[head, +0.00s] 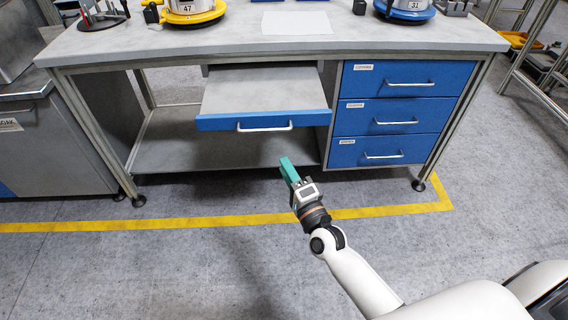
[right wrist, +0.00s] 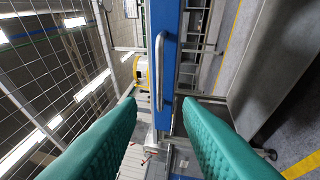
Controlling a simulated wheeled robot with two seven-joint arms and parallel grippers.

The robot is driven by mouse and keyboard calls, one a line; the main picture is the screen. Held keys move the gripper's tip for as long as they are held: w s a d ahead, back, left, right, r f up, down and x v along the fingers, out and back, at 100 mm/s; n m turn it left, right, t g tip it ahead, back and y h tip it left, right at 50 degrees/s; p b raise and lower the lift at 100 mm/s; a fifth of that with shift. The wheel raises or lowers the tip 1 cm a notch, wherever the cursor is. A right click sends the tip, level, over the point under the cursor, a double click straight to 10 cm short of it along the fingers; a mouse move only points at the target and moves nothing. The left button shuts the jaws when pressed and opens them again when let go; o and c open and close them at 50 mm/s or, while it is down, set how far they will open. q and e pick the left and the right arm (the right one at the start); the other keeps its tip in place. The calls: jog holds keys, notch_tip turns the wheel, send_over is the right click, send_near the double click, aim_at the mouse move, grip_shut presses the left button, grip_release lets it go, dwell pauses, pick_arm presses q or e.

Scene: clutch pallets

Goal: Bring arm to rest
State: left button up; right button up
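My right gripper (head: 287,167) reaches in from the lower right in the head view. It is below and in front of the pulled-out drawer (head: 262,92), clear of its handle (head: 264,127). In the right wrist view the two green fingers of the right gripper (right wrist: 159,104) stand wide apart with nothing between them. The drawer's blue front (right wrist: 167,50) and its pale handle (right wrist: 159,72) show beyond the fingertips, apart from them. The visible part of the drawer's inside looks empty. My left gripper is not in view.
A grey workbench (head: 290,45) carries yellow-based and blue-based clutch parts and a white sheet (head: 296,22). Three blue drawers (head: 400,104) at its right are shut. A grey cabinet (head: 60,140) stands at left. The floor (head: 150,270) in front is clear.

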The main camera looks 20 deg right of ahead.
dwell(0.3)
